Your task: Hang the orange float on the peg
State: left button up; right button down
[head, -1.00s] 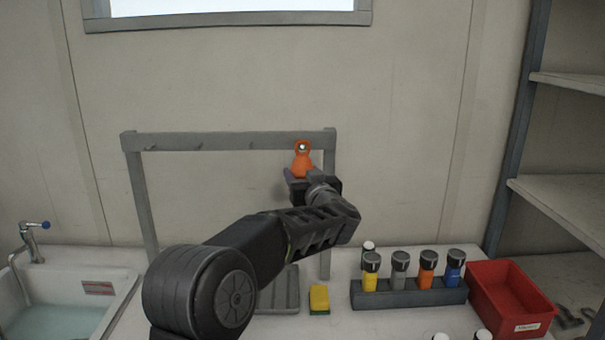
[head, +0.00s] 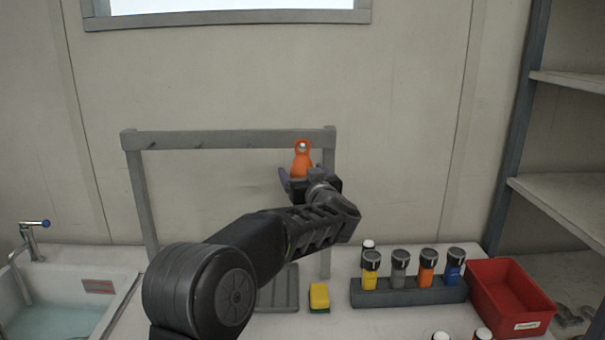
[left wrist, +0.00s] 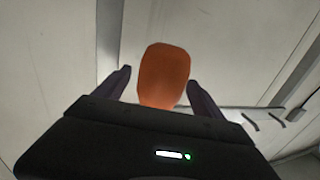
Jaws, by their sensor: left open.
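The orange float (head: 302,162) is upright at the right end of the grey rack's top bar (head: 230,140). A peg tip shows in the hole at its top, so it appears to hang on that peg. My left gripper (head: 299,177) is just below and in front of the float, with its fingers apart. In the left wrist view the float (left wrist: 163,76) stands between the spread fingers of my left gripper (left wrist: 158,85), with a gap on both sides. The right gripper is not in view.
Other pegs (head: 198,146) on the bar are bare. Below stand a yellow sponge (head: 319,297), a grey holder with several coloured bottles (head: 408,294) and a red bin (head: 510,300). A sink (head: 60,315) is at left, shelves (head: 570,200) at right.

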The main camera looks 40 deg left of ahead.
pick_arm(q)
jog(key=shift+s+d, duration=0.3)
jog(key=shift+d, duration=0.2)
jog(key=b+v, duration=0.1)
jog(key=v, duration=0.5)
jog(key=shift+s+d+b, duration=0.25)
jog(key=shift+b, duration=0.05)
